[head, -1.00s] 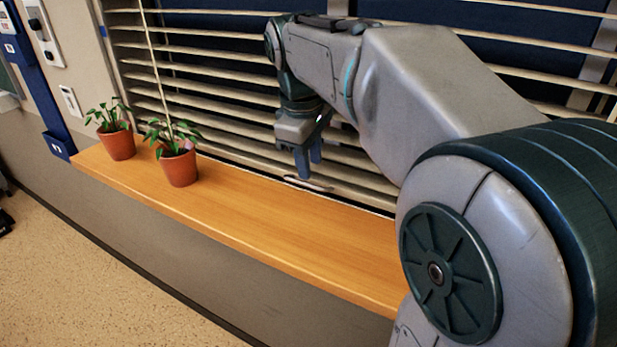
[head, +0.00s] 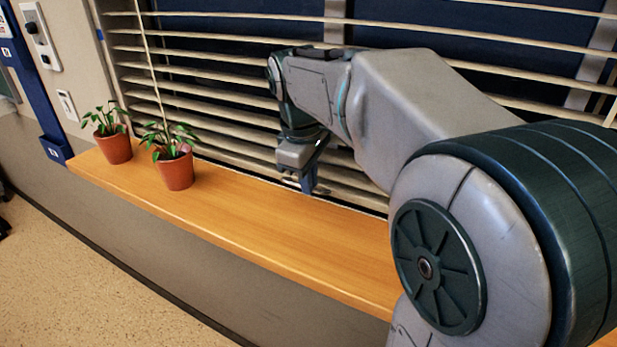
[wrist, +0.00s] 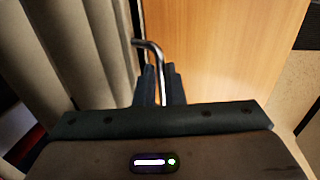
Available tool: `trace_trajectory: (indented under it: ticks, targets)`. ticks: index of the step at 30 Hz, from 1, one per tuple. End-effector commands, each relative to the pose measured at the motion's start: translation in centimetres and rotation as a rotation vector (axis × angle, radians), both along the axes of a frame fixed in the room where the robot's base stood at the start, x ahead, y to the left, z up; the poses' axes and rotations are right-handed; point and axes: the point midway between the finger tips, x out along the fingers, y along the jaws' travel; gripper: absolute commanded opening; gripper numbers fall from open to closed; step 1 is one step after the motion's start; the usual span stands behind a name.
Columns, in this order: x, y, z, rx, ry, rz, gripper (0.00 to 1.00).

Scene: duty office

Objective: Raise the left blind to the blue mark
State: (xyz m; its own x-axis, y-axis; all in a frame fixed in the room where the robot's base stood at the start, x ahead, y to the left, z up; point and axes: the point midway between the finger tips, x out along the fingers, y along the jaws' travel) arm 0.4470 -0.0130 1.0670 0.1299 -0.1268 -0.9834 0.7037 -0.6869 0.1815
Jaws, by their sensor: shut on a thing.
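The blind (head: 190,100) has pale horizontal slats across a dark window and hangs down close to the sill. A curved metal handle (wrist: 150,45) shows at the blind's lower edge in the wrist view. My gripper (head: 303,186) is low in front of the blind, just above the sill. In the wrist view my gripper (wrist: 160,85) is shut on the handle, with a dark finger on each side of it. In the head view the fingers mostly hide the handle. A small blue mark (head: 99,34) shows on the window's left side.
A wooden sill (head: 250,225) runs below the blind. Two potted plants in terracotta pots, the left one (head: 115,148) and the right one (head: 174,170), stand left of my gripper. A cord (head: 150,60) hangs behind them. The sill between pots and gripper is clear.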

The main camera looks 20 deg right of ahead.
Motion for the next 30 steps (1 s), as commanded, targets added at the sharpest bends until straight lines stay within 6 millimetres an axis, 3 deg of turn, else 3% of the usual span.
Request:
trace_trajectory:
  ticks: [8, 30]
  targets:
    - [0.0, 0.0, 2.9, 0.0, -0.001, 0.001, 0.0]
    - [0.1, 0.0, 20.8, 0.0, -0.003, 0.0, 0.0]
